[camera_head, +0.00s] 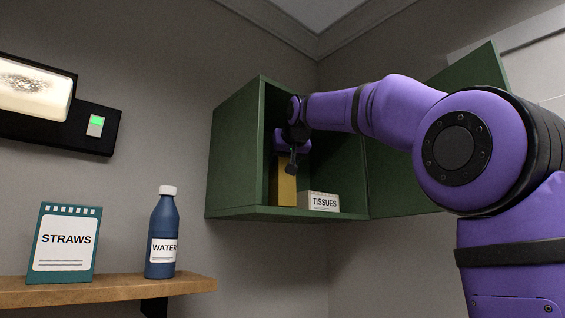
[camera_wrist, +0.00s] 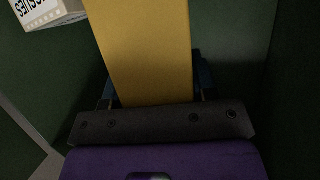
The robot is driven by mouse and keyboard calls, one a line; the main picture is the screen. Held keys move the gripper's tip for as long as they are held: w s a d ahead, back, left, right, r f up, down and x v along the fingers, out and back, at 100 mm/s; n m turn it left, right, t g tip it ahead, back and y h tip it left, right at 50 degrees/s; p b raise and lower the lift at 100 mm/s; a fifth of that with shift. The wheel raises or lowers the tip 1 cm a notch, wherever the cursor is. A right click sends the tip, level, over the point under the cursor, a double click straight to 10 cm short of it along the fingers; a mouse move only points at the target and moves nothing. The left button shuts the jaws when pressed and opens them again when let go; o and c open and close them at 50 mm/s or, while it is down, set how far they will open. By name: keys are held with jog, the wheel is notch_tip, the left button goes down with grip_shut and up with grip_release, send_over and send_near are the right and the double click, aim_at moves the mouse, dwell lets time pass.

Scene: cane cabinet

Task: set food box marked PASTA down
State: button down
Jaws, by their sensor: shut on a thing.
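A yellow box (camera_head: 284,190) is inside the green wall cabinet (camera_head: 236,160), near its left side. No marking on it can be read in either view. My gripper (camera_head: 291,160) reaches into the cabinet at the top of the box. In the wrist view my gripper (camera_wrist: 157,92) is shut on the yellow box (camera_wrist: 145,45), with a finger at each side. The box appears upright in the head view, at or close to the cabinet floor; I cannot tell whether it touches.
A TISSUES box (camera_head: 323,202) stands to the right of the yellow box in the cabinet. The cabinet door (camera_head: 440,140) is open to the right. A wooden shelf (camera_head: 110,290) at lower left holds a STRAWS box (camera_head: 64,243) and a WATER bottle (camera_head: 162,235).

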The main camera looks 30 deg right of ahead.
jog(key=shift+w+f, duration=0.15)
jog(key=shift+f, duration=0.3)
jog(key=shift+c, duration=2.1)
grip_release()
jog(key=shift+r, duration=0.25)
jog(key=v, duration=1.2)
